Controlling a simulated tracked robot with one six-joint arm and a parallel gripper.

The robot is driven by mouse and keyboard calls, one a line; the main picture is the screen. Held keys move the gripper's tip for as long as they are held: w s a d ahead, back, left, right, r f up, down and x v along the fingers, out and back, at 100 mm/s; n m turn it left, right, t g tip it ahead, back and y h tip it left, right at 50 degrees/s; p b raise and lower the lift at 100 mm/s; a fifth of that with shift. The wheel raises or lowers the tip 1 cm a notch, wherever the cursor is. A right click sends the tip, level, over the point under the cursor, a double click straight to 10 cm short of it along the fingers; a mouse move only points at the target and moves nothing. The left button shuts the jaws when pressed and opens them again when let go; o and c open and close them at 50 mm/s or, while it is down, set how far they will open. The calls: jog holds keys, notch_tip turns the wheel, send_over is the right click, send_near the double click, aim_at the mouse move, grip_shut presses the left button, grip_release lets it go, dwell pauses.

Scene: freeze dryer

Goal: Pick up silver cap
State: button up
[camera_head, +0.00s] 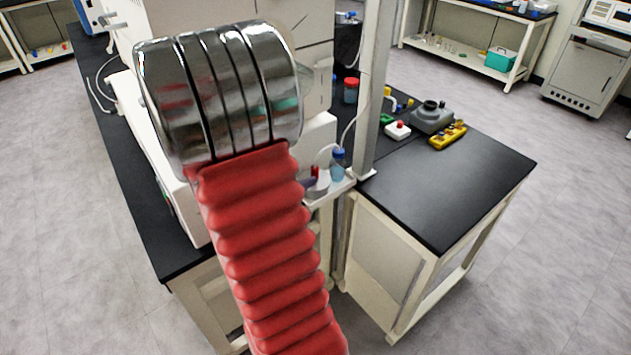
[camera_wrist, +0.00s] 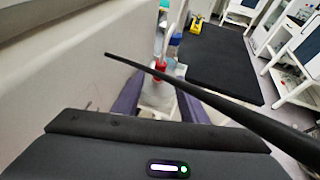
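My gripper (camera_wrist: 160,98) has two purple fingers standing apart in the wrist view, so it is open. In the head view, a small purple part of my gripper (camera_head: 308,184) shows beside the small white shelf (camera_head: 345,186), past my large chrome and red arm. Between and beyond the fingers is a pale grey form (camera_wrist: 155,92) with a red-topped item (camera_wrist: 159,68) behind it. I cannot tell whether the grey form is the silver cap. No silver cap is clearly seen in either view; my arm hides part of the shelf.
A blue-capped bottle (camera_head: 338,163) stands on the shelf. A white machine (camera_head: 160,140) rises at the left, close to my gripper. A metal post (camera_head: 376,90) stands right of the shelf. The black bench (camera_head: 450,190) has a clear front, with a grey device (camera_head: 431,118) and yellow rack (camera_head: 447,136) behind.

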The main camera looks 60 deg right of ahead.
aim_at(313, 172)
jog(key=shift+x, duration=1.2)
jog(key=shift+x, duration=2.6)
jog(key=shift+s+r, duration=0.1)
grip_shut()
